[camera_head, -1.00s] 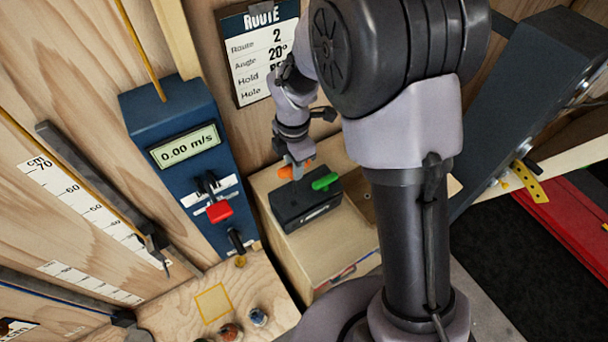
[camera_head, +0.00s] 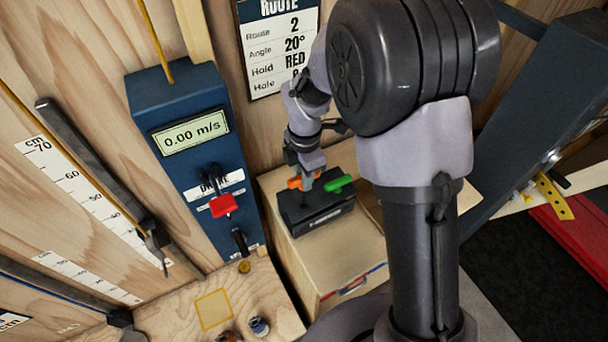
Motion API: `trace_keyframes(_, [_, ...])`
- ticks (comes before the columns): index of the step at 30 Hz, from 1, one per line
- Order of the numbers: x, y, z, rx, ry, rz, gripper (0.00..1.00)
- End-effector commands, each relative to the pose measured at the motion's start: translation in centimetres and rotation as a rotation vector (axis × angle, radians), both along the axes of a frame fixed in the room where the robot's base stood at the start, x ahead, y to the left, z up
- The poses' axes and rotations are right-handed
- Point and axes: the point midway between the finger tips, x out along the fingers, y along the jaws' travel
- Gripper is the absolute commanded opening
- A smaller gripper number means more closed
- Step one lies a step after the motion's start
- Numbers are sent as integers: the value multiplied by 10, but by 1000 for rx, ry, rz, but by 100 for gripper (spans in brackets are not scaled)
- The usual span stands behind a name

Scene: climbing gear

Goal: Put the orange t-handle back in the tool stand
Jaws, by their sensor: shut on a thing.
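The orange t-handle (camera_head: 294,183) is at the left part of the dark tool stand's top. Only part of its orange grip shows beside my gripper (camera_head: 308,180), which is shut on it. The tool stand (camera_head: 318,217) is a dark block on a light wooden box. A green t-handle (camera_head: 339,184) sits in the stand just right of my gripper. The orange handle's shaft is hidden, so I cannot tell how deep it is in the stand.
A blue box (camera_head: 190,125) reading 0.00 m/s with a red lever (camera_head: 223,205) stands left of the stand. A route board (camera_head: 277,50) hangs behind. The wooden box top (camera_head: 345,245) is clear in front of the stand. My arm covers the right side.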

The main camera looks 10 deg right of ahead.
Motion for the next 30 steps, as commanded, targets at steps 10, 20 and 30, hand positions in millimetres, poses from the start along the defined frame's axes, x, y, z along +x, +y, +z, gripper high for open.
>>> trace_keyframes(10, [0,0,-54,0,0,0,0])
trace_keyframes(20, [0,0,-93,0,1,0,0])
trace_keyframes(30, [0,0,-94,0,0,0,29])
